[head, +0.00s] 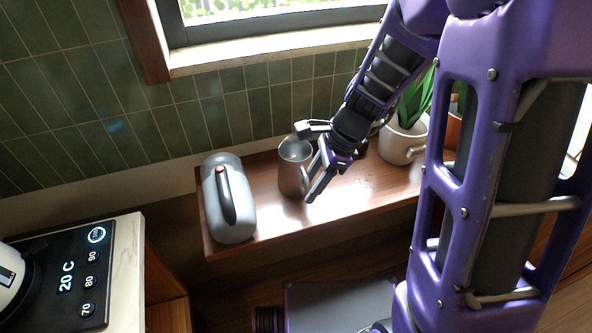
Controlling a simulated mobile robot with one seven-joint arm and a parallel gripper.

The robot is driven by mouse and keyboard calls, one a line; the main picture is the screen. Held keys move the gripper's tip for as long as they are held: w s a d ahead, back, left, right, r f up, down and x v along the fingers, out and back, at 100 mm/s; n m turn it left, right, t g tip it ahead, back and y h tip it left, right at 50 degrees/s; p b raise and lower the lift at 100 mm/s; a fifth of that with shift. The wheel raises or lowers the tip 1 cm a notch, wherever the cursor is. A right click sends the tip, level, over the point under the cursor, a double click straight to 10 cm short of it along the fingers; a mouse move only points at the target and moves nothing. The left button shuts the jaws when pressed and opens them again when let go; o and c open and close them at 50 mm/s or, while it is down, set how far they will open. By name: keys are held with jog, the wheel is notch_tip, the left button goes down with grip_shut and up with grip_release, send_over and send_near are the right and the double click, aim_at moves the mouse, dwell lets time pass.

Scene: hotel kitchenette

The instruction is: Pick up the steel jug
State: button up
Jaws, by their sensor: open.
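The steel jug (290,172) is a small grey metal vessel standing upright on the wooden shelf against the green tiles, in the middle of the head view. My gripper (306,162) is open at the jug's right side, near its upper part. One finger reaches across by the rim and the other points down along the jug's right front. I cannot tell whether either finger touches the jug. The gripper covers part of the jug's right side.
A white pot (396,146) with a green plant is to the right. A counter (127,262) with a heating panel is at lower left.

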jog(key=b+x, duration=0.1)
jog(key=x, duration=0.4)
jog(key=shift+a+f, duration=0.1)
jog(key=shift+f, duration=0.2)
grip_shut()
dwell(1.1)
